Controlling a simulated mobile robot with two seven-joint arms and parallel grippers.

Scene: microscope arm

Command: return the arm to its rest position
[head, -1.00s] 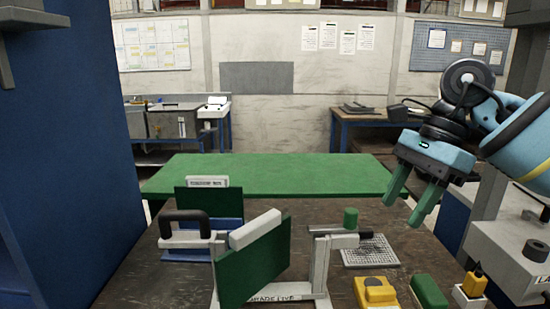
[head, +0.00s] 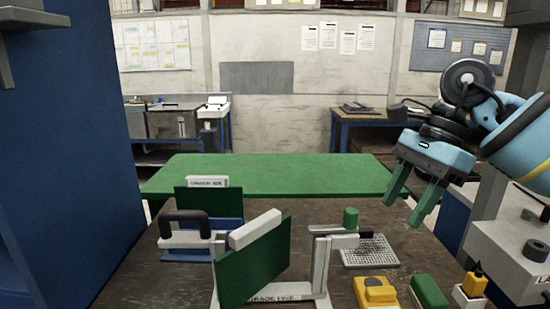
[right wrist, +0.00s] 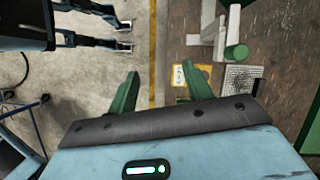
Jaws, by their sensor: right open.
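A pale stand (head: 320,265) on the dark bench carries a short arm (head: 345,241) with a green knob (head: 350,218) on top and a dark tip at its right end. The arm is roughly level and reaches right, towards a grey mesh pad (head: 370,256). My right gripper (head: 403,212) is open and empty, in the air to the right of the knob and apart from it. In the right wrist view its fingers (right wrist: 160,72) are spread, with the knob (right wrist: 237,52) to their right. My left gripper is not in view.
A tilted green panel (head: 250,268) with a white bar (head: 255,230) and a black handle (head: 185,217) stand left of the arm. The green mat (head: 290,175) behind is clear.

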